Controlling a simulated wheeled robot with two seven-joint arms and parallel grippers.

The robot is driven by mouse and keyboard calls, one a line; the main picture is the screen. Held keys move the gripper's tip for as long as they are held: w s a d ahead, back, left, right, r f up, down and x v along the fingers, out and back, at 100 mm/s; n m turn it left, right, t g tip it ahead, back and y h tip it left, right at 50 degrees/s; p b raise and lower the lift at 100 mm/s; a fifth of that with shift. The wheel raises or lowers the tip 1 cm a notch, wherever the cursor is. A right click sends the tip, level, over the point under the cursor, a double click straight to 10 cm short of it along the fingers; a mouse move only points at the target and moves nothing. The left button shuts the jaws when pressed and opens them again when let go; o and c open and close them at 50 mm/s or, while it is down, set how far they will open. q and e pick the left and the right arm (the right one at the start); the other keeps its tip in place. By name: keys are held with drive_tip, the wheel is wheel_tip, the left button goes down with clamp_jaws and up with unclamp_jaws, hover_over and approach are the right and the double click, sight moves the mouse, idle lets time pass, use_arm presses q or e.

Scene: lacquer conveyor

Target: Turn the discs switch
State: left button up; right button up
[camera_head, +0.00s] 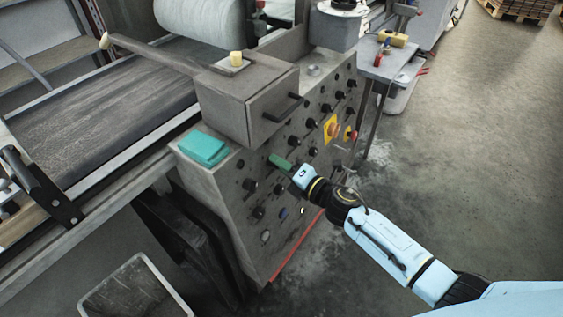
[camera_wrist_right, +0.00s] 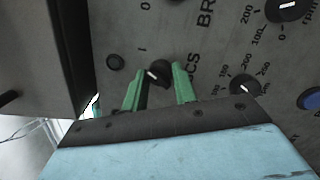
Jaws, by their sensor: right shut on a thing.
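The discs switch (camera_wrist_right: 158,72) is a round black knob with a short white mark, on the grey control panel (camera_head: 235,200). In the right wrist view it sits between the two green fingers of my right gripper (camera_wrist_right: 160,84), beside lettering that ends in "CS". The mark tilts up to the left, with "0" and "I" printed nearby. My right gripper (camera_head: 280,161) is shut on the switch. In the head view the fingers hide the switch. My left gripper is not in view.
Several other black knobs surround the switch, including one at its right (camera_wrist_right: 245,85). A grey box (camera_head: 245,100) juts out above the panel. A teal block (camera_head: 204,148) lies on the panel's top. Open floor lies right.

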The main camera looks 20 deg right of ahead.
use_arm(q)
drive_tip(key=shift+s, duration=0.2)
use_arm(e)
drive_tip(key=o, duration=1)
drive_tip(key=shift+c, duration=0.2)
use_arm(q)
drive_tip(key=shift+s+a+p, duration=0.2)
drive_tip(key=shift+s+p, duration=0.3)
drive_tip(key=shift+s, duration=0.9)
use_arm(e)
drive_tip(key=f+v, duration=0.1)
drive_tip(key=v, duration=1.2)
drive_tip(key=shift+r, duration=0.45)
drive_tip(key=shift+s+d, duration=0.1)
drive_tip(key=shift+s, duration=0.05)
